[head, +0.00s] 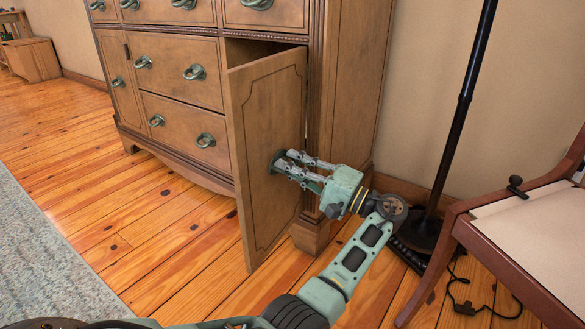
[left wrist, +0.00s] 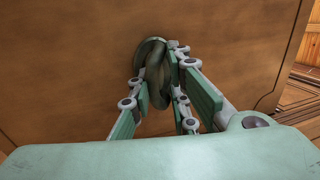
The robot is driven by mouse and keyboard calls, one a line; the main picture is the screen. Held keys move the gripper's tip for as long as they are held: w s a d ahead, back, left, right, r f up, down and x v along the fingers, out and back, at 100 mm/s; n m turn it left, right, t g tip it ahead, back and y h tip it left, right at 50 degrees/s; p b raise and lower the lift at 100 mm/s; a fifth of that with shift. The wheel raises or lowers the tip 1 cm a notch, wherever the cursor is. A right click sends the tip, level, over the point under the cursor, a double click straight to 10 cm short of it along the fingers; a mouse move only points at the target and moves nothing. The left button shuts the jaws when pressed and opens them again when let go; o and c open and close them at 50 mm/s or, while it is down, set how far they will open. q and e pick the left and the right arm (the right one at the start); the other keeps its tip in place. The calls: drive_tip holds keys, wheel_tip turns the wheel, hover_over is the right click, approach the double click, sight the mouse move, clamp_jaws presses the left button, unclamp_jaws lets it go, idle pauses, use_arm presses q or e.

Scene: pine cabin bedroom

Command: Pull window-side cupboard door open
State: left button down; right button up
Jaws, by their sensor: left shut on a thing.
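The cupboard door (head: 262,215) at the right end of the wooden dresser stands partly open. Its right edge is at the cabinet and its left edge is swung out towards me, leaving a dark gap (head: 250,47) at the top. My left gripper (head: 283,166) is at the door's outer face, shut on its ring handle. In the left wrist view the dark green ring handle (left wrist: 155,70) sits between the fingers (left wrist: 162,90) against the brown door panel (left wrist: 70,60). The fingers partly hide the handle in the head view. My right gripper is not in view.
The dresser (head: 180,70) has several drawers with ring handles and another door (head: 118,85) at its left, closed. A black lamp pole (head: 465,90) and a wooden chair (head: 510,215) stand at the right. Wooden floor (head: 170,235) lies clear before the door; a grey rug (head: 40,260) is at left.

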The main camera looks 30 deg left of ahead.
use_arm(q)
drive_tip(key=shift+a+f, duration=0.1)
drive_tip(key=shift+f, duration=0.15)
drive_tip(key=c, duration=1.8)
unclamp_jaws()
drive_tip(key=shift+w+f, duration=0.1)
drive_tip(key=shift+c, duration=0.2)
drive_tip(key=v, duration=0.7)
drive_tip(key=shift+d, duration=0.25)
